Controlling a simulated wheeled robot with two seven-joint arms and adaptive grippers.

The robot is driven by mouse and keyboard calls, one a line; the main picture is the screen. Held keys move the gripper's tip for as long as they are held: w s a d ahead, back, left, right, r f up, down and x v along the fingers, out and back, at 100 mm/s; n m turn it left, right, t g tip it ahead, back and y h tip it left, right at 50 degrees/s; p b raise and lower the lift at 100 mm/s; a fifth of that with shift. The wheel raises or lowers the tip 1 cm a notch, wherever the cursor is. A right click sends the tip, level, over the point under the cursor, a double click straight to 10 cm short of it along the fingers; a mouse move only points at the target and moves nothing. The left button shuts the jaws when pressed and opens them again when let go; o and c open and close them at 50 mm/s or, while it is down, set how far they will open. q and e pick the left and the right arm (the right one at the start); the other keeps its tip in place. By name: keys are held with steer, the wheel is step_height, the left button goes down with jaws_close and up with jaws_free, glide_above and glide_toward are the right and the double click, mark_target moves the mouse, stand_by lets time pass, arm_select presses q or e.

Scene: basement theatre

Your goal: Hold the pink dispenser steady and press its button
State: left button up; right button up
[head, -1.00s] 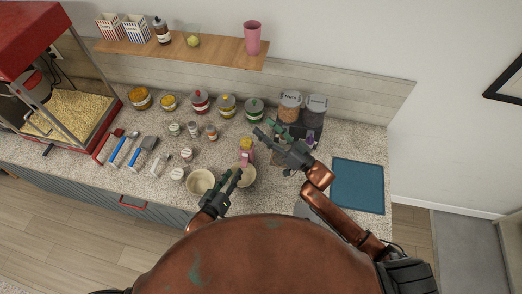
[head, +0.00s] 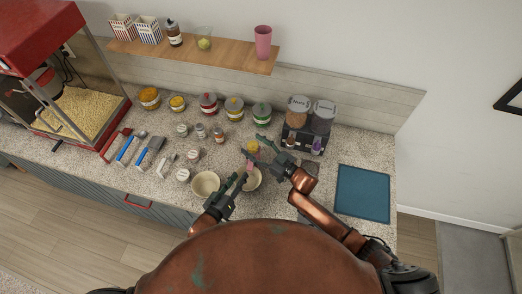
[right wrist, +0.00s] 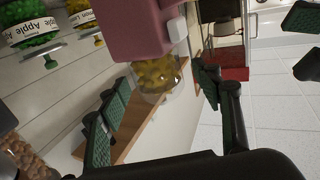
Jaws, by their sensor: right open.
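The pink dispenser (head: 249,166), with yellow candy in a clear container (head: 253,147), stands on the counter behind a cream bowl (head: 254,182). In the right wrist view the pink body (right wrist: 140,30) carries a pale square button (right wrist: 177,29), beside the yellow candy (right wrist: 158,74). My right gripper (head: 256,147) is open at the dispenser's top; its green-padded fingers also show in the right wrist view (right wrist: 157,104), apart, with no grip on the dispenser visible. My left gripper (head: 238,180) is open, low in front of the dispenser, its two fingers apart; contact cannot be told.
A second cream bowl (head: 205,184) stands left of my left gripper. A two-jar dispenser (head: 303,128) is behind right, and a blue mat (head: 362,193) lies right. Lidded jars (head: 208,105), small shakers and scoops fill the left counter. A wooden shelf (head: 190,51) is above.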

steer(key=shift+w+a, duration=0.35)
steer(key=c, duration=1.4)
stand_by(0.3)
stand_by(0.5)
